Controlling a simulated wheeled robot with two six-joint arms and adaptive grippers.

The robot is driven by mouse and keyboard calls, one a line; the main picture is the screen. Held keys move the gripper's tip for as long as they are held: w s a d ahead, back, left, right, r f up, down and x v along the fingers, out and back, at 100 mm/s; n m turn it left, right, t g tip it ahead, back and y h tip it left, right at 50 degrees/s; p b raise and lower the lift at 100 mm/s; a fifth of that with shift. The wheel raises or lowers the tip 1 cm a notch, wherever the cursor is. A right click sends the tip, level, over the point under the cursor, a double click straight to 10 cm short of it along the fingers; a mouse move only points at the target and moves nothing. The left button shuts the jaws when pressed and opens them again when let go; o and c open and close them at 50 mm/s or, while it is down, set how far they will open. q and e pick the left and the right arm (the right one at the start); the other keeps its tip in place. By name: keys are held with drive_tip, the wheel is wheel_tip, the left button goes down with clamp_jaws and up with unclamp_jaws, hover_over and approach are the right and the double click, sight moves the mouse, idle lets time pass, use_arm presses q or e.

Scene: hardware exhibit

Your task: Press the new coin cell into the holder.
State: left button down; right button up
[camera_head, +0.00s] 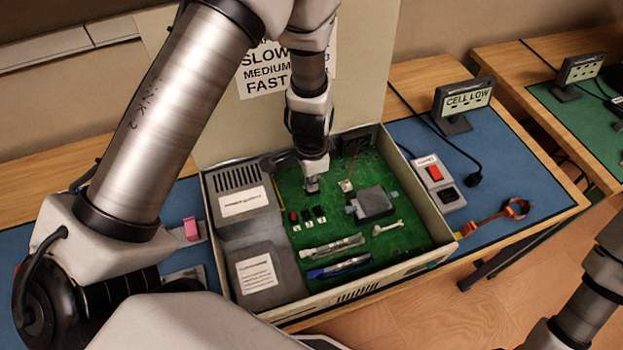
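My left gripper (312,184) points straight down over the green circuit board (345,232) inside an open beige computer case (438,226). Its tips are at or just above the board's upper middle part. They look narrow from here, and I cannot tell whether they are open or shut. No coin cell or holder can be made out; the spot under the tips is hidden by the gripper. A small display (463,98) on the table reads "CELL LOW". My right arm shows at the lower right, but its gripper is out of view.
Grey boxy units (245,205) fill the case's left side. A dark square block (373,203) and memory sticks (333,247) sit on the board. The raised lid (365,75) stands behind. A red-switch box (434,172) and an orange strap (493,217) lie on the blue mat at right.

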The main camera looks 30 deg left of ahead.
use_arm(q)
drive_tip(key=shift+f+b, duration=0.65)
drive_tip(key=shift+f, duration=0.05)
idle(0.5)
drive_tip(key=shift+s, duration=0.1)
idle(0.4)
drive_tip(key=c, duration=1.2)
unclamp_jaws()
drive_tip(key=shift+c, duration=0.2)
drive_tip(key=o, duration=0.3)
drive_tip(key=shift+r+p, duration=0.4)
drive_tip(key=shift+r, duration=0.2)
drive_tip(key=shift+r+p, duration=2.3)
drive_tip(key=shift+r, duration=0.75)
